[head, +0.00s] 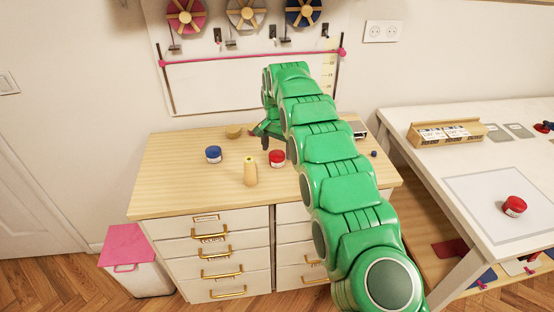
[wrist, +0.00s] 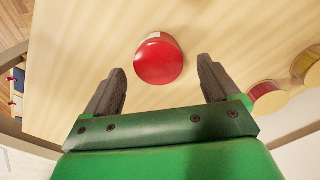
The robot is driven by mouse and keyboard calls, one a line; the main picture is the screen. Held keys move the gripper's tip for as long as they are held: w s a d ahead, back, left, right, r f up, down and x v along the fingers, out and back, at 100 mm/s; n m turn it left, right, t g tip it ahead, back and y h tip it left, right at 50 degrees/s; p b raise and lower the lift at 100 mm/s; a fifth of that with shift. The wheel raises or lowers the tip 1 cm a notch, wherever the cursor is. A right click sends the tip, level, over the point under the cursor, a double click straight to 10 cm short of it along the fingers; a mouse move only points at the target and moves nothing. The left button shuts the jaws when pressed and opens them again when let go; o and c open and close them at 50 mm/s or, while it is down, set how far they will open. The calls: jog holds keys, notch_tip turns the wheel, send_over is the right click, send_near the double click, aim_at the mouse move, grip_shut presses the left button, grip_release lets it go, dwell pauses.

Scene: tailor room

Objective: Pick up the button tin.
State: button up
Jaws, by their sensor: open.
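A round red tin (head: 277,158) with a pale band stands on the wooden top of the drawer cabinet. A red tin with a domed lid (wrist: 158,62) also shows in the wrist view, just beyond and between my fingertips. My gripper (wrist: 162,68) is open and empty, its two dark fingers apart on either side of the tin's near edge. In the head view my gripper (head: 266,141) is low over the cabinet top, just behind and left of the red tin. No marking on the tins reads as buttons.
A wooden piece (head: 233,131) lies near the back. Another red tin (head: 514,205) is on the white table (head: 440,165) at right.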

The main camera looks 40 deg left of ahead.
aim_at(277, 154)
jog(key=shift+s+d+f, duration=0.1)
jog(key=shift+s+f, duration=0.05)
jog(key=shift+f, duration=1.55)
jog(key=c, duration=1.2)
jog(key=shift+r, duration=0.1)
jog(key=shift+r, duration=1.55)
jog(key=shift+s+d+r, duration=0.25)
jog(key=shift+r, duration=0.2)
jog(key=shift+s+d+r, duration=0.2)
jog(key=shift+s+r, duration=0.05)
jog(key=shift+r, duration=0.15)
jog(key=s+d+r, duration=0.8)
jog(key=d, duration=0.1)
jog(key=shift+s, duration=0.4)
